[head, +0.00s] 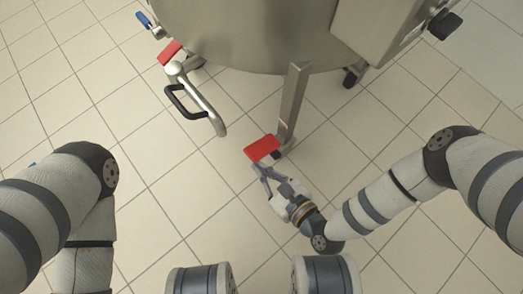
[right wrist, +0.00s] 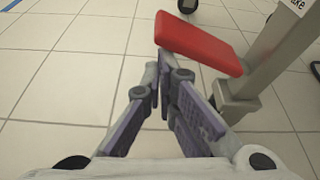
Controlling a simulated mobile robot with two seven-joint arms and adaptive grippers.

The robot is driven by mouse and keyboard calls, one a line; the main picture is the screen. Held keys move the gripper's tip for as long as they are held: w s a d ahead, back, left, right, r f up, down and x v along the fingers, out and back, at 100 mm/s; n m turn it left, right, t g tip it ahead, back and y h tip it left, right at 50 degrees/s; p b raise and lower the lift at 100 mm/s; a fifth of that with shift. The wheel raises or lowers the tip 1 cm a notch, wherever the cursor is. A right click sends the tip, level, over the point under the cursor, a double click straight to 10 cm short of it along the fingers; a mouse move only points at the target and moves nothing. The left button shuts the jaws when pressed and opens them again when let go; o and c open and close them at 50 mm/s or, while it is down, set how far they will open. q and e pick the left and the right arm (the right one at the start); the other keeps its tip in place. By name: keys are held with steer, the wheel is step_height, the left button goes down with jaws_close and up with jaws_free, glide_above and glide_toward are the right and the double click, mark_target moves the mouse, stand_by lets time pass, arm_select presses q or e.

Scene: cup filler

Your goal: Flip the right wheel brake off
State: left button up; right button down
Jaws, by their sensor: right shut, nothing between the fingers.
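The right wheel brake is a red pedal (head: 262,148) at the foot of a steel leg (head: 293,103), low over the floor. In the right wrist view the red pedal (right wrist: 198,42) slopes down to the right, beside the leg (right wrist: 258,75). My right gripper (head: 262,170) is shut and empty, with its fingertips at the pedal's near edge. In the right wrist view its fingertips (right wrist: 160,68) overlap the pedal's lower left side; I cannot tell whether they touch. The wheel under this pedal is mostly hidden. My left gripper is out of view.
A second red pedal (head: 170,52) is at the upper left. A steel pipe with a black handle (head: 184,101) juts out left of the right brake. The large steel vessel (head: 240,35) stands above. The tiled floor (head: 190,195) in front is clear.

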steer(key=shift+w+a+r, duration=0.15)
steer(key=shift+w+r, duration=0.2)
step_height(320, 180, down, 4)
steer(key=b, duration=0.5)
steer(key=f+p+v, duration=0.1)
steer(key=p+v, duration=0.3)
steer(key=v, duration=0.6)
steer(key=shift+s+d, duration=0.25)
steer(key=shift+s, duration=0.1)
steer(key=shift+r, duration=0.1)
